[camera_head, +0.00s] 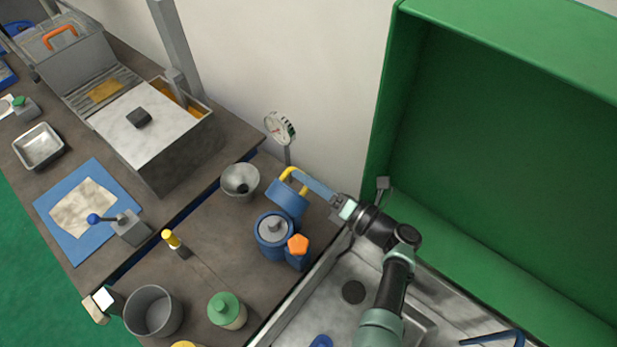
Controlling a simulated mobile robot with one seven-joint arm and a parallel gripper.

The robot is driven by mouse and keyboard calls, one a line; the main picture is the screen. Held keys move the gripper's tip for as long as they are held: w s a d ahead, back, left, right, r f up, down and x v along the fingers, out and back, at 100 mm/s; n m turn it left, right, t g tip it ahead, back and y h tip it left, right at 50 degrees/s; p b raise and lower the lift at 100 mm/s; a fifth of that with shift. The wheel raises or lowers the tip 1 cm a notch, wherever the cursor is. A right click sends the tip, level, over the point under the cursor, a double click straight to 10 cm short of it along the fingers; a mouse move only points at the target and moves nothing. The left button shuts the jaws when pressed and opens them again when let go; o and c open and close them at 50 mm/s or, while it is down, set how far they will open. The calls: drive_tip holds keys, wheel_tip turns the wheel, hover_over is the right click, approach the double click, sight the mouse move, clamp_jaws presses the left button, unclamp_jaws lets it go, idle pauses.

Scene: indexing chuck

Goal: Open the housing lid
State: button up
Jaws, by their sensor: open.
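The blue round housing (268,240) stands on the brown bench, with a grey chuck part (275,229) showing in its open top. Its blue lid (287,200) is raised and tilted back at the far side of the housing. A yellow handle (290,173) curves from the lid's upper edge. My gripper (303,180) comes in from the right, with its fingers at the handle. The jaws are open; whether they touch the handle cannot be told. An orange knob (298,244) sits on the housing's right front side.
A dial gauge (280,128) stands behind the lid, and a grey funnel-like cup (240,181) is to the left. A green-capped jar (226,309) and grey pot (153,311) stand in front. A metal sink (335,305) and large green box (500,150) are right.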

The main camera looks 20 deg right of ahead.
drive_tip(key=b+v, duration=0.1)
drive_tip(key=v, duration=1.2)
drive_tip(key=shift+b, duration=0.3)
drive_tip(key=shift+c, duration=0.2)
